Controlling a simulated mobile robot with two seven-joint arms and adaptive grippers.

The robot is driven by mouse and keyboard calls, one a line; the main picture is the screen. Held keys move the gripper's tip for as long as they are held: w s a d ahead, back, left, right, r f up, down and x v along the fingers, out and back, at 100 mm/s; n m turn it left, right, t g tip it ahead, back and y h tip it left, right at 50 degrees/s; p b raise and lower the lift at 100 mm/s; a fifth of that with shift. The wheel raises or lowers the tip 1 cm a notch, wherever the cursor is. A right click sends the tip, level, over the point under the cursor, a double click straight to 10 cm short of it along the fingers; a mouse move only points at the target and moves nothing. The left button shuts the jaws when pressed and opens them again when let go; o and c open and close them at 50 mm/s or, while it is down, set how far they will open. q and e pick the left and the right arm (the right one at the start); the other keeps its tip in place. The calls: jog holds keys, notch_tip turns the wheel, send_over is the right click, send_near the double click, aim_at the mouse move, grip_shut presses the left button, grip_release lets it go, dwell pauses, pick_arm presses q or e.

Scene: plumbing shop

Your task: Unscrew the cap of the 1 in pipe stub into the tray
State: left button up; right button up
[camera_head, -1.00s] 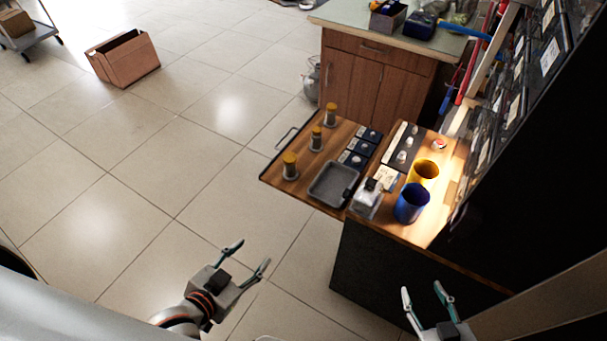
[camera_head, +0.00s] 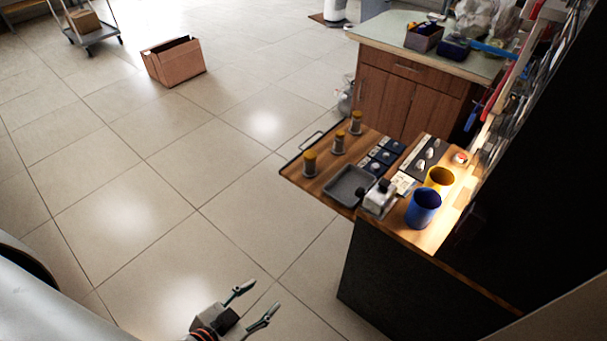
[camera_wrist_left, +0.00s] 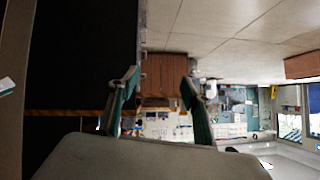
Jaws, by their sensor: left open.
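The grey tray (camera_head: 333,191) lies flat on the bench, to the right of the near stub, and looks empty. My left gripper (camera_head: 256,304) is open and empty over the floor, well short of the bench; its two fingers also show apart in the left wrist view (camera_wrist_left: 158,100). My right gripper is not in view.
On the bench stand a blue cup (camera_head: 423,209), a yellow cup (camera_head: 439,179) and a white-grey block-like item (camera_head: 379,198). A wooden cabinet (camera_head: 403,95) stands behind. A cardboard box (camera_head: 175,62) sits on the open floor at the left.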

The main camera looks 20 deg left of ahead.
pick_arm(q)
jog(key=w+d+r+n+t+h+b, duration=0.2)
jog(key=w+d+r+n+t, duration=0.3)
jog(key=w+n, duration=0.4)
jog(key=w+d+r+n+t+h+b, duration=0.25)
jog(key=w+r+n, duration=0.35)
jog(key=w+n, duration=0.3)
jog(key=n+y+b, duration=0.4)
jog(key=n+y, duration=0.4)
jog(key=n, duration=1.6)
send_near(308, 161)
jog(key=w, duration=0.4)
jog(key=shift+w+a+f, duration=0.2)
jog(key=shift+w+a, duration=0.05)
jog(key=shift+w, duration=0.2)
jog(key=shift+w+a+r+b, duration=0.1)
jog(key=shift+w+b, duration=0.25)
jog(key=shift+w, duration=1.45)
jog(key=shift+w+r+b, duration=0.1)
jog(key=shift+w+b, duration=0.25)
jog(key=shift+w, duration=1.45)
grip_shut()
jog(key=shift+r, duration=0.2)
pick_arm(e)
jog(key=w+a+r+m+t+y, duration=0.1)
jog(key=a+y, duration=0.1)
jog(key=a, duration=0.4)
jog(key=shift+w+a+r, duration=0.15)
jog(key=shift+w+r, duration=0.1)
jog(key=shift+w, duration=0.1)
